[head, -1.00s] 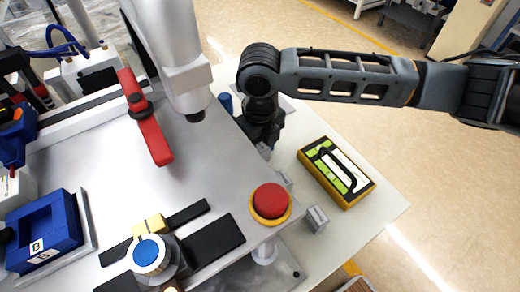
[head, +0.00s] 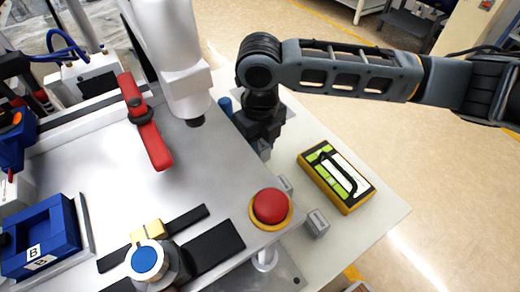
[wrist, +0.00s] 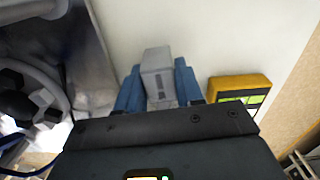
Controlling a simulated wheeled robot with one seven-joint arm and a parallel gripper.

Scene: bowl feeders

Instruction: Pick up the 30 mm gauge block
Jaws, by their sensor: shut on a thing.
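My gripper (head: 262,138) is low over the pale tabletop, beside the metal plate's right edge. In the wrist view its two blue fingers (wrist: 158,80) are shut on a grey gauge block (wrist: 157,64), one finger on each side. The block has dark marks on its face, too small to read. In the head view only a little of the held block (head: 265,151) shows below the gripper. I cannot tell whether it touches the table. Two other grey blocks, one (head: 284,186) and another (head: 317,223), stand nearer; I cannot read their sizes.
A yellow-and-black case (head: 337,176) lies right of the blocks, and shows in the wrist view (wrist: 238,82). A red button (head: 270,206) sits at the plate's near right corner. A red lever (head: 146,120) and white column (head: 172,50) stand left.

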